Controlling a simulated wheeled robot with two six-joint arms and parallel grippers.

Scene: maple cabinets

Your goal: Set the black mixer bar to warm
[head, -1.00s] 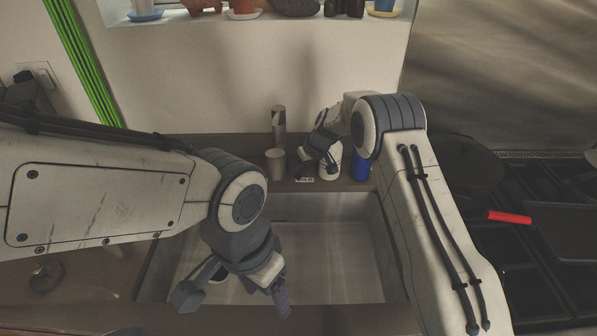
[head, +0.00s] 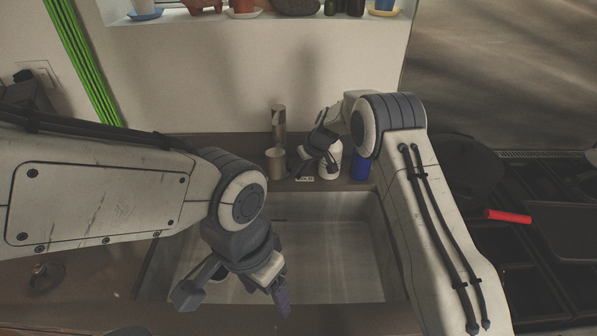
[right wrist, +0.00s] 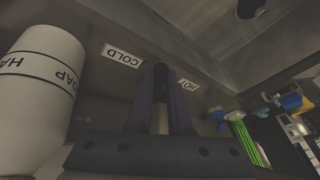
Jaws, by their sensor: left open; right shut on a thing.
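My right gripper (head: 312,166) is at the ledge behind the sink, just above a small white label plate. In the right wrist view my right gripper (right wrist: 161,105) is shut on the black mixer bar (right wrist: 160,72), whose dark rounded end shows between the fingers. The bar lies between the COLD label (right wrist: 123,55) and the HOT label (right wrist: 188,86). The fingers hide most of it, so I cannot tell its exact angle. My left gripper (head: 236,296) is open and empty above the sink.
The sink (head: 330,250) is empty. A white soap bottle (head: 330,166) stands close beside my right gripper, and it shows large in the right wrist view (right wrist: 38,85). A blue cup (head: 361,166) and a beige cup (head: 276,163) stand on the ledge. A stove with a red-handled pan (head: 507,216) is at the right.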

